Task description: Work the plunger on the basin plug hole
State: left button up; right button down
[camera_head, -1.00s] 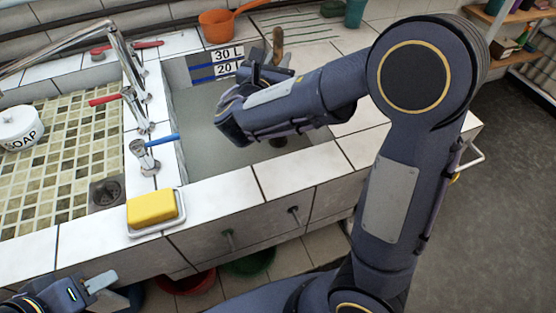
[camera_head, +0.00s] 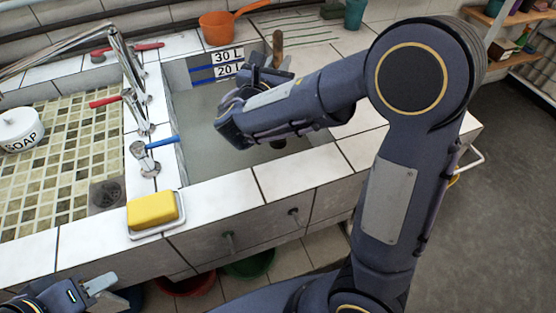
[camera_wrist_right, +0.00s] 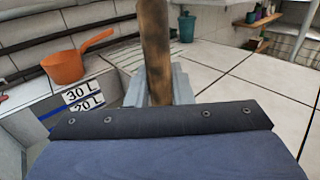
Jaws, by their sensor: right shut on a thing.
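The plunger's wooden handle (camera_head: 277,48) stands upright above the basin (camera_head: 205,150), which holds greyish water. A dark part of the plunger (camera_head: 278,143) shows just below my right arm. My right gripper (camera_head: 272,76) is shut on the handle; in the right wrist view the grey fingers (camera_wrist_right: 157,88) close around the wooden handle (camera_wrist_right: 155,45). The plug hole is hidden by the water and my arm. My left gripper (camera_head: 100,289) is at the bottom left, in front of the counter, away from the basin; its finger opening is unclear.
A yellow sponge (camera_head: 152,208) lies in a dish on the front rim. Taps (camera_head: 145,158) stand left of the basin. An orange pan (camera_head: 216,25) sits behind it, next to a level sign (camera_head: 228,63). A soap jar (camera_head: 18,130) is at far left.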

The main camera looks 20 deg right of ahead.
jog(key=shift+r, duration=0.1)
dwell(0.6)
jog(key=shift+f+b, duration=0.55)
jog(key=shift+f, duration=0.05)
jog(key=shift+r+p, duration=0.65)
jog(key=shift+r, duration=0.05)
dwell(0.3)
jog(key=shift+f+b, duration=0.55)
jog(key=shift+f, duration=0.15)
